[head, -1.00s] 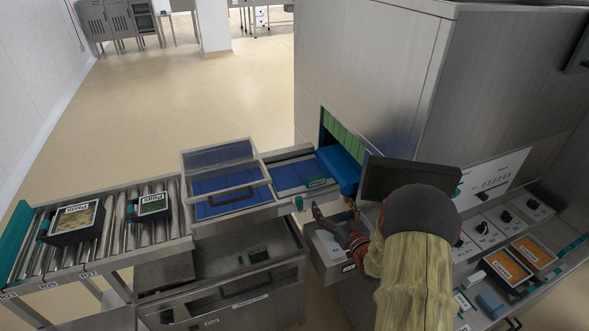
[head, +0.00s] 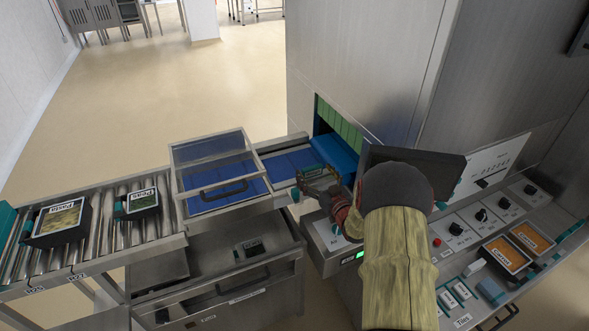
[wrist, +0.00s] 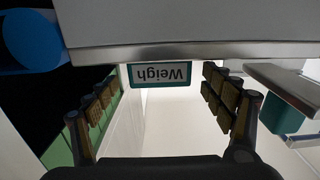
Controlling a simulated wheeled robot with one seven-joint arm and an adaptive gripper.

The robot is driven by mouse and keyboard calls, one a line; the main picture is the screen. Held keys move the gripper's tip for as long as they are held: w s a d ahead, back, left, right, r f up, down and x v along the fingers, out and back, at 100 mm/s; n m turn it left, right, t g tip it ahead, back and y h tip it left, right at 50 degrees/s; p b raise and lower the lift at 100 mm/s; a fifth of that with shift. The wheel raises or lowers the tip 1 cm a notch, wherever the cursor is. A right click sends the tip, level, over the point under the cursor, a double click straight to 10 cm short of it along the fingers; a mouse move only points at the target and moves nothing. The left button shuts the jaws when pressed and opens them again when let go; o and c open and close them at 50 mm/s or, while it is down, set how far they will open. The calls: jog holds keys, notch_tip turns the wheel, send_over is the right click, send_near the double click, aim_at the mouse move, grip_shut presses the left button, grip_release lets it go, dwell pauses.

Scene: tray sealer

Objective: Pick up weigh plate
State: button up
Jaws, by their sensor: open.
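The weigh plate (wrist: 160,74) is a small teal-framed plate with a white face reading "Weigh", upside down in the wrist view. It sits at the edge of a pale metal surface (wrist: 190,50). My gripper (wrist: 160,95) is open, with one padded finger on each side of the plate and gaps to it on both sides. In the head view my gripper (head: 318,180) is at the end of the blue belt by the machine opening, and it largely hides the plate there.
The sealer's opening with green strips (head: 338,125) and a blue roller (head: 338,155) is close beside my gripper. A clear-lidded hood (head: 215,165) covers the belt to the left. Labelled trays (head: 60,220) stand on rollers. A control panel (head: 490,220) lies right.

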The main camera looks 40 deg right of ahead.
jog(key=shift+w+d, duration=0.1)
jog(key=shift+w, duration=0.2)
jog(key=shift+c, duration=0.8)
jog(key=shift+r, duration=0.1)
jog(key=c, duration=1.3)
